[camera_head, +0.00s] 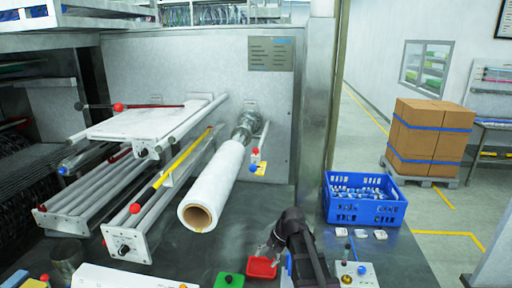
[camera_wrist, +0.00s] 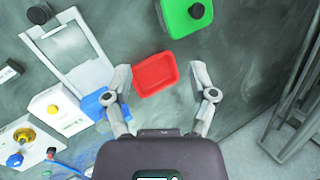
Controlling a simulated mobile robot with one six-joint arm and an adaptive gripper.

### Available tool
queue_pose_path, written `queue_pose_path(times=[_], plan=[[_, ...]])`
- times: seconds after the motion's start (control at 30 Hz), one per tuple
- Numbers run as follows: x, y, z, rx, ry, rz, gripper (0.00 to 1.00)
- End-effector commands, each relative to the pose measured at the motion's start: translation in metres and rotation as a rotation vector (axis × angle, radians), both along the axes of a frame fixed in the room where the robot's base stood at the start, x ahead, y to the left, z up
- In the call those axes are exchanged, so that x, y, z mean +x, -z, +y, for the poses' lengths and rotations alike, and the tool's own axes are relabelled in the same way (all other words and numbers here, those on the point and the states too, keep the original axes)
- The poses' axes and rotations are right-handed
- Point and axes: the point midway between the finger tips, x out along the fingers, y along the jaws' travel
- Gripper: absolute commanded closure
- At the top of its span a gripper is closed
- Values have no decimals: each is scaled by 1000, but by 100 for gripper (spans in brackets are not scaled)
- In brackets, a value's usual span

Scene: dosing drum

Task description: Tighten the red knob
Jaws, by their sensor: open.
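Several red ball knobs show in the head view, and I cannot tell which one the task means. One red knob (camera_head: 118,106) is on a rod at the upper left of the machine. Another red knob (camera_head: 135,208) is on the front of the lower rail frame. A third (camera_head: 43,278) is at the bottom left edge, and a small one (camera_head: 255,151) is by the roll's far end. My gripper (camera_wrist: 160,78) is open and empty, with its fingers on either side of a red tray (camera_wrist: 155,74) in the wrist view. No red knob shows there.
A white roll (camera_head: 212,185) projects from the machine. A green box (camera_wrist: 188,15) with a black knob lies near the tray. A blue crate (camera_head: 362,218) stands at the right of the table. White control boxes (camera_wrist: 55,105) stand left of my gripper in the wrist view.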

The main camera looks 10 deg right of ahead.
Motion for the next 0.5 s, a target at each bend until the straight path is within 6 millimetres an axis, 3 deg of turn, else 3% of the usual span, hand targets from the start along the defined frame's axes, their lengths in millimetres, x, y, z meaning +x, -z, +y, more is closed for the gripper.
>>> queue_pose_path(times=[0.03, 0.27, 0.5], plan=[[30, -17, -3, 71, 77, 22, 27], [118, -78, -18, 417, 400, 168, 27], [206, -155, -62, 788, 663, 387, 27]])
